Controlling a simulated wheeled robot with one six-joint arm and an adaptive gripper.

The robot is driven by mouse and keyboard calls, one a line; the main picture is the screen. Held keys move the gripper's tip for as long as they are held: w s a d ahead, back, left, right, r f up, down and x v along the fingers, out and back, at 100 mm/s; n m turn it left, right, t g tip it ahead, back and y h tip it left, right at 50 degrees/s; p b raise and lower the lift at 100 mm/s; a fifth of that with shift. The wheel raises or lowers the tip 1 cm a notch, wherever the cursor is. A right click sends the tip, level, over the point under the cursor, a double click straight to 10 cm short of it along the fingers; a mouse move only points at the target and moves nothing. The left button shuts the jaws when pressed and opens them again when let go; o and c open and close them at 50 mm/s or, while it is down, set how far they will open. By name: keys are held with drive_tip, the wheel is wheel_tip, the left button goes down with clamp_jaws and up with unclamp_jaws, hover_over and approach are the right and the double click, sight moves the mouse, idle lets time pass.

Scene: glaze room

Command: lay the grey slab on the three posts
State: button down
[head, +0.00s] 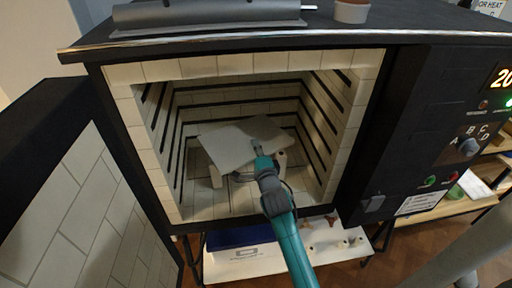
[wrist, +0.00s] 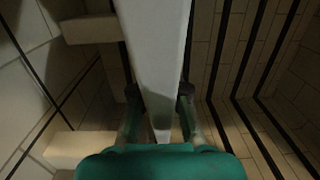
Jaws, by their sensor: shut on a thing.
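The grey slab (head: 226,146) is inside the open kiln in the head view, above the kiln floor. A paler left part and a right part (head: 268,130) show; I cannot tell whether these are one piece. My gripper (head: 257,150) is shut on the slab's near edge. In the wrist view the slab (wrist: 158,50) runs away between my two fingers (wrist: 158,95). Pale posts show under it in the head view, one at left (head: 216,176) and one at right (head: 282,159). Two posts show in the wrist view, (wrist: 90,29) and (wrist: 78,148). Contact between slab and posts is unclear.
The kiln's brick walls (head: 151,130) with dark grooves stand close on both sides. The open door (head: 75,205) is at left, the control panel (head: 455,150) at right. A grey roll (head: 205,13) and a pot (head: 351,11) are on top. A shelf with small items (head: 325,235) is below.

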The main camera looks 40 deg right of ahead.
drive_tip(key=shift+f, duration=0.45)
idle(0.5)
drive_tip(key=c, duration=1.1)
unclamp_jaws()
drive_tip(key=shift+f, duration=0.2)
drive_tip(key=v, duration=1.2)
drive_tip(key=shift+a+r, duration=0.1)
